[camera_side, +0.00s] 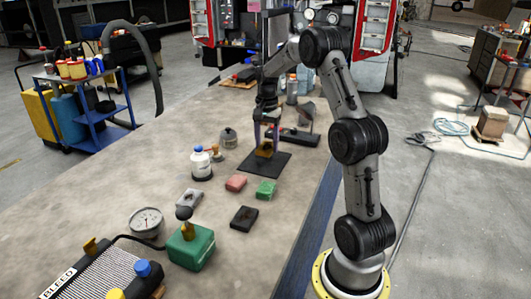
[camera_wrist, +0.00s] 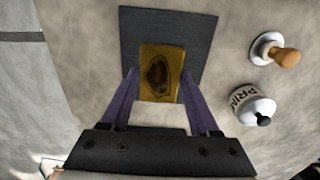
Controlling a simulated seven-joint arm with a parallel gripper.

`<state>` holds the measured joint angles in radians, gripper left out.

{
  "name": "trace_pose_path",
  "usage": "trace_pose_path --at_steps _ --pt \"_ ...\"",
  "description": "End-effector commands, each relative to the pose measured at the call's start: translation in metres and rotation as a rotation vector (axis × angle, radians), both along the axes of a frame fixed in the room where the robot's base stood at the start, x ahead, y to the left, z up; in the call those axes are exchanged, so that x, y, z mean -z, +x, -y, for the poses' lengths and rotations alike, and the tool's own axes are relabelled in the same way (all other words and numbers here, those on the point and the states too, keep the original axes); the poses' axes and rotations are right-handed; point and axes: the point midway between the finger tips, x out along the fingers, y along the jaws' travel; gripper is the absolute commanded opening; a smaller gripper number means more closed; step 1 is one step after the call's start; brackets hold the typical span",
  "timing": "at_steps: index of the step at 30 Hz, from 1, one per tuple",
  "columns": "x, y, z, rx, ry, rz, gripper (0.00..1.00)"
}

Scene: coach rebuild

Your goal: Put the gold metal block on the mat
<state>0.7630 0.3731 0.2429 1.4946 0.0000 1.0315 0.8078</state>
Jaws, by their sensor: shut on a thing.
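The gold metal block (camera_wrist: 161,72) is between the two purple fingers of my gripper (camera_wrist: 160,88), which is shut on it. In the side view the block (camera_side: 264,150) is low over the dark mat (camera_side: 281,162), under my gripper (camera_side: 266,138).
A white bottle (camera_side: 201,165) and a small wooden-knobbed item (camera_side: 216,153) stand left of the mat. A dark stand (camera_side: 301,137) is behind the mat.

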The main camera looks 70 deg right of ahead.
Motion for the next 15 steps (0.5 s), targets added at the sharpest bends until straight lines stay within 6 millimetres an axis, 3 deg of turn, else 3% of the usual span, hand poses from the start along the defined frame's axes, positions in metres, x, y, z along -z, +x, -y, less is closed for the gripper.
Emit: trace_pose_path --at_steps 5,12,15 --pt "0.008 0.006 0.005 0.0 -0.002 0.002 0.0" --pt "0.039 0.007 0.007 0.0 -0.001 0.001 0.0" --pt "0.04 0.007 0.007 0.0 -0.003 0.003 0.0"
